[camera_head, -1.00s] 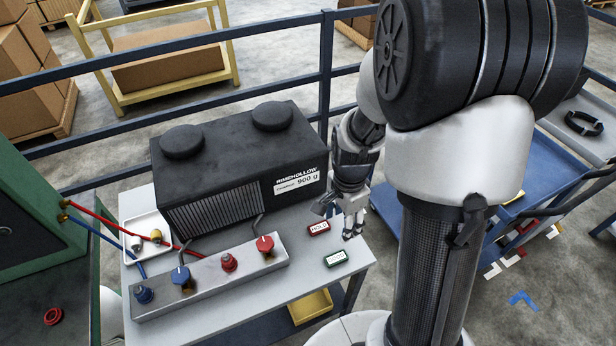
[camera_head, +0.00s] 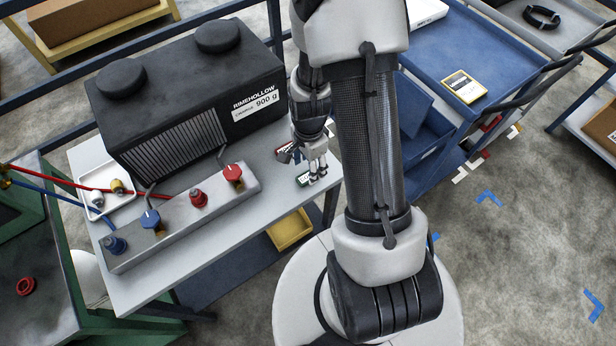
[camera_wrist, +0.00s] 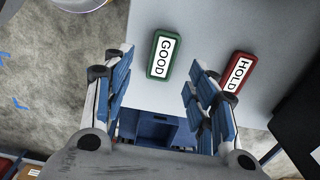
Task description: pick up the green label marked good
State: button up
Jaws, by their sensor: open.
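The green label marked GOOD (camera_wrist: 163,55) lies flat on the light grey table top (camera_wrist: 205,22) in the wrist view, between and a little beyond the two fingertips. In the head view the green label (camera_head: 303,180) is partly covered by my fingers. My gripper (camera_wrist: 157,85) is open and empty above the table's edge, with blue finger pads on both sides. My gripper also shows in the head view (camera_head: 316,172). The red label marked HOLD (camera_wrist: 237,74) lies to the right, beside the right finger; whether they touch cannot be told.
A white tray (camera_head: 92,208) sits at the table's left. A blue cart (camera_head: 445,50) stands at the right.

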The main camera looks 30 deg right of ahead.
jog(key=f+b, duration=0.1)
jog(key=f, duration=0.1)
jog(key=f+b, duration=0.1)
jog(key=f, duration=0.1)
jog(key=shift+w+f, duration=0.2)
jog(key=shift+f, duration=0.2)
jog(key=shift+c, duration=0.4)
jog(key=c, duration=0.9)
jog(key=shift+o, duration=0.2)
jog(key=shift+r, duration=0.15)
